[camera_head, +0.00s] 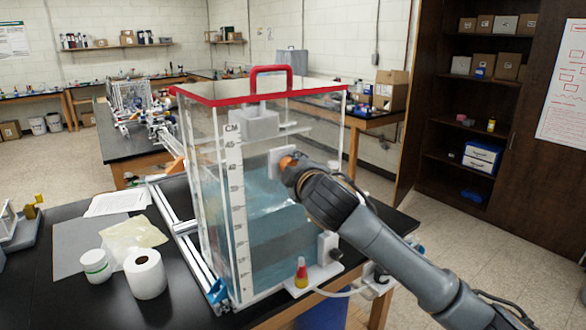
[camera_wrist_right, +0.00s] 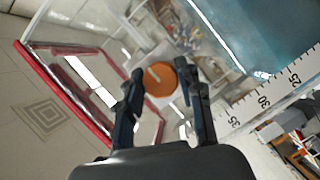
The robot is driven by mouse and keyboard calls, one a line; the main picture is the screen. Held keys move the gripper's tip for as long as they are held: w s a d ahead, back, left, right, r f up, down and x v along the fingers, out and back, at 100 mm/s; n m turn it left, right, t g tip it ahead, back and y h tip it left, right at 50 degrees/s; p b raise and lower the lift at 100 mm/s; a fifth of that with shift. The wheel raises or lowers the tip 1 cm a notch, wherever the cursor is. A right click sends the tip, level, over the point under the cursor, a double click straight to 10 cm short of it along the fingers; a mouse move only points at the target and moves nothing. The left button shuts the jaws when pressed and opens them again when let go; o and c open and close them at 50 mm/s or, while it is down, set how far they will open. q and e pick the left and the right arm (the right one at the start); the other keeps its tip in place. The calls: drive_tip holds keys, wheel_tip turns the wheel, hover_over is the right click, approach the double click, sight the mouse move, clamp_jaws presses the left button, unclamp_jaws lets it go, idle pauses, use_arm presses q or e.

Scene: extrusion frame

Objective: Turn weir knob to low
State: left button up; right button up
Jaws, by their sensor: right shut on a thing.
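The weir knob is a round orange knob (camera_wrist_right: 160,80) with a pale pointer line across its face, on the clear water tank (camera_head: 262,215). In the head view a bit of the orange knob (camera_head: 288,162) shows at the tip of my right gripper (camera_head: 290,170), beside a white plate on the tank. In the right wrist view my right gripper (camera_wrist_right: 161,76) has one dark finger on each side of the knob and is shut on it. Any low mark around the knob is too blurred to read. My left gripper is not in view.
The tank has a red lid rim with a red handle (camera_head: 270,72) and a centimetre scale (camera_head: 235,190). A paper roll (camera_head: 145,274) and a white jar (camera_head: 95,266) stand left on the black bench.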

drive_tip(key=o, duration=1.2)
drive_tip(key=shift+c, duration=0.2)
drive_tip(key=v, duration=1.2)
drive_tip(key=shift+w+f, duration=0.1)
